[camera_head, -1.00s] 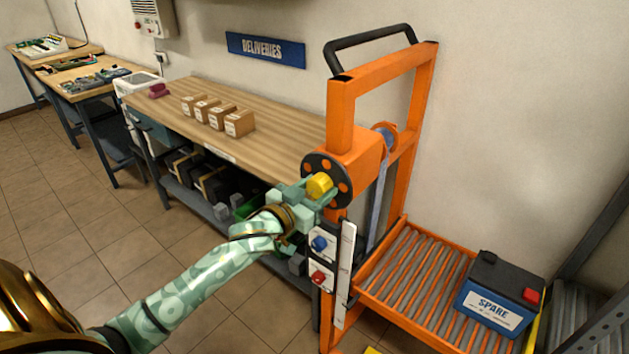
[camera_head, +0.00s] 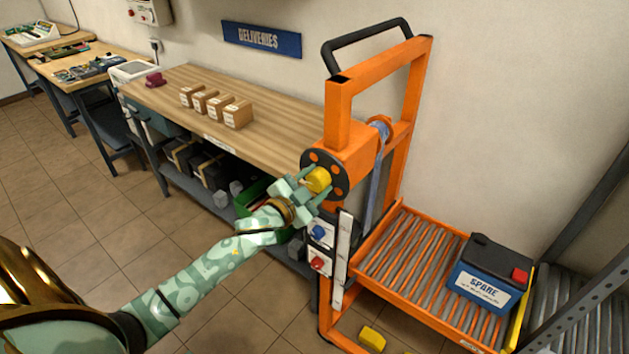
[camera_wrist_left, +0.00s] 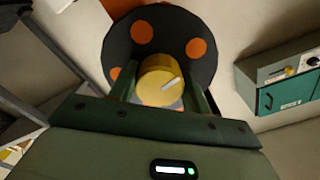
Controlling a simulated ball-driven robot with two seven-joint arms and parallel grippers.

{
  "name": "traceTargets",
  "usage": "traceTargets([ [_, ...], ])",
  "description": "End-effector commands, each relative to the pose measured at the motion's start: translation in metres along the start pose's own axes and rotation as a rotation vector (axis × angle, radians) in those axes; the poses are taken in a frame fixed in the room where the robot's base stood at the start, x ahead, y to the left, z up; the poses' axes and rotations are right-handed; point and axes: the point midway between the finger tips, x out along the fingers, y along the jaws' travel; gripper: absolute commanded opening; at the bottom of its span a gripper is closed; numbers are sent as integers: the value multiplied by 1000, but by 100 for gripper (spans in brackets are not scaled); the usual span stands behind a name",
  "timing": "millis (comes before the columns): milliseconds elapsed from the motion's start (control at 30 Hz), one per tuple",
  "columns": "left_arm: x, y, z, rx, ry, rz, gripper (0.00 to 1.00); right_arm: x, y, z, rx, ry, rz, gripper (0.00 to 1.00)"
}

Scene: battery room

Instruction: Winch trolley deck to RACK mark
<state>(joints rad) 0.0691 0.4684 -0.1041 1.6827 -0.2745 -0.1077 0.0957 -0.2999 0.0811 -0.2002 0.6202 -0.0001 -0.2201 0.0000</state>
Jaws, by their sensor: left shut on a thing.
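The orange winch trolley (camera_head: 340,110) stands right of the workbench. Its roller deck (camera_head: 405,265) is low and carries a blue and black SPARE battery (camera_head: 487,275). A black disc with orange spots (camera_head: 338,166) sits on the winch housing, with a yellow knob (camera_head: 318,180) standing out from it. My left gripper (camera_head: 310,188) is shut on the yellow knob. The left wrist view shows the knob (camera_wrist_left: 160,80) between the two fingers, with the disc behind it. A pale upright scale strip (camera_head: 342,262) is beside the deck; its marks are too small to read. My right gripper is not in view.
The wooden bench (camera_head: 265,130) with several small boxes (camera_head: 215,105) stands left of the trolley under a DELIVERIES sign (camera_head: 261,38). A grey rack with rollers (camera_head: 590,300) is at the far right. Tiled floor is open at the left.

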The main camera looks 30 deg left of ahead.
Motion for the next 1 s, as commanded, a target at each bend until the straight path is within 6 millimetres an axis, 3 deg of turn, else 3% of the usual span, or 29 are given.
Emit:
traceTargets([
  [433, 0, 1, 0, 10, 0, 1, 25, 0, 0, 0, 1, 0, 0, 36],
  [467, 0, 1, 0, 10, 0, 1, 51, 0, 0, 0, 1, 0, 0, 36],
  [533, 0, 1, 0, 10, 0, 1, 70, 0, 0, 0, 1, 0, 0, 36],
  [833, -1, 0, 0, 10, 0, 1, 70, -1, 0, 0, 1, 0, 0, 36],
  [1000, -21, 1, 0, 9, -2, 2, 70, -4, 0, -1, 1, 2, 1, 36],
])
